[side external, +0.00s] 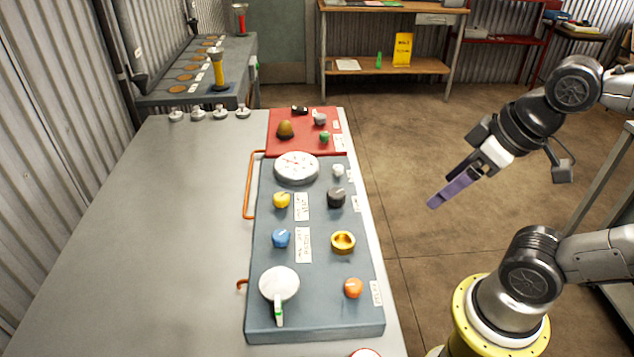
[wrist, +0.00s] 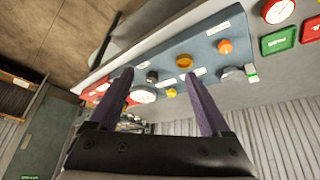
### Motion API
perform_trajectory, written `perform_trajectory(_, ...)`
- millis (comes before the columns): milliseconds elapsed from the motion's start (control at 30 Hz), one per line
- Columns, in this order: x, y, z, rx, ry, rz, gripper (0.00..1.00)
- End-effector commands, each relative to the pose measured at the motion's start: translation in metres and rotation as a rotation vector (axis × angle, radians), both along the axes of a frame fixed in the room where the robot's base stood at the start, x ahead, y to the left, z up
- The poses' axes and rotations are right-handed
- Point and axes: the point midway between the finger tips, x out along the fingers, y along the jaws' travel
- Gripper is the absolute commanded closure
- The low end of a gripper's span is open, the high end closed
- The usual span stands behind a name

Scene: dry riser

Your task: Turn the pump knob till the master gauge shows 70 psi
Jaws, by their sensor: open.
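A blue-grey panel (side external: 318,268) on the bench carries several knobs and a large white dial with red marks (side external: 297,167). The dial also shows in the wrist view (wrist: 144,96); its reading is too small to make out. On the panel are a yellow knob (side external: 281,200), a black knob (side external: 336,198), a blue knob (side external: 281,238), a brass ring-like knob (side external: 343,242) and an orange knob (side external: 353,288). The label text is unreadable, so I cannot tell which is the pump knob. My gripper (side external: 434,204) is open and empty, right of the panel and apart from it.
A white round part with a green-and-white handle (side external: 279,285) sits at the panel's near end. A red panel (side external: 304,143) with small knobs adjoins the far end. An orange pipe (side external: 248,190) runs along the left side. The bench (side external: 150,240) left of it is clear.

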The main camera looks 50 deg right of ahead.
Motion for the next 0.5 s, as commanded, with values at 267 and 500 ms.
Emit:
perform_trajectory(267,0.043,0.0,0.05,-0.097,0.058,0.201,0.18)
perform_trajectory(500,0.109,-0.002,0.067,-0.141,0.184,0.345,0.18)
